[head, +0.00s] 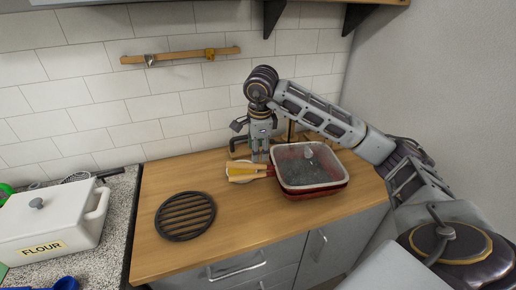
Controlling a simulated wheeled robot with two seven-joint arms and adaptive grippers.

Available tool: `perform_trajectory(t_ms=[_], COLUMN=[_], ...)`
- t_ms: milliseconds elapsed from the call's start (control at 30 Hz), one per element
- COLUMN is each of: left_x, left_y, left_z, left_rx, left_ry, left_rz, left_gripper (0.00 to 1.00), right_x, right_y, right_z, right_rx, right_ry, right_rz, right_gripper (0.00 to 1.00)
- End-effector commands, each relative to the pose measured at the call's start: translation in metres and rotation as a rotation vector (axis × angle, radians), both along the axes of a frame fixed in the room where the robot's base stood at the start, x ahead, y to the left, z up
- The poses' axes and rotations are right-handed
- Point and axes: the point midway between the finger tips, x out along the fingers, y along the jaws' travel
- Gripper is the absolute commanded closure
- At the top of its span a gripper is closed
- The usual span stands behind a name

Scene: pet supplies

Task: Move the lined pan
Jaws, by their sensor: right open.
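The lined pan (312,192) is a red, square-cornered pan with a pale rim and a grey inside. It sits on the wooden counter at the right, with a small pale item (308,153) showing inside it. My right gripper (260,158) points down just left of the pan's back left corner, open. It is above or behind yellow and wooden handle-like pieces (245,173) at the pan's left side. I cannot tell whether the fingers touch anything. My left gripper is not in view.
A round black slatted trivet (185,216) lies on the wooden counter (235,225), with bare wood around it. A white flour box (45,225) stands on the speckled counter at left. A tiled wall with a wooden rail (185,55) closes the back.

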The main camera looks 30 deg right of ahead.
Motion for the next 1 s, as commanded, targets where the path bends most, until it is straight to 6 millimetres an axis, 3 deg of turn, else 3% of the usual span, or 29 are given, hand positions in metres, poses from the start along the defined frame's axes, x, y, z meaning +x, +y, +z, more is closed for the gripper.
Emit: perform_trajectory(t_ms=[367, 733, 1000], left_x=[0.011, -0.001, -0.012], left_y=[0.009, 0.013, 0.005], left_z=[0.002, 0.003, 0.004], left_rx=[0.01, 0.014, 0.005], left_ry=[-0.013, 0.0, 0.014], left_rz=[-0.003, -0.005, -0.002], left_gripper=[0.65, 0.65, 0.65], right_x=[0.002, 0.009, 0.014], right_y=[-0.001, -0.004, -0.006], right_z=[-0.01, -0.05, -0.081], right_rx=[0.0, 0.001, 0.001], right_ry=[0.002, 0.003, 0.002], right_rz=[-0.001, -0.002, -0.001], right_gripper=[0.54, 0.54, 0.54])
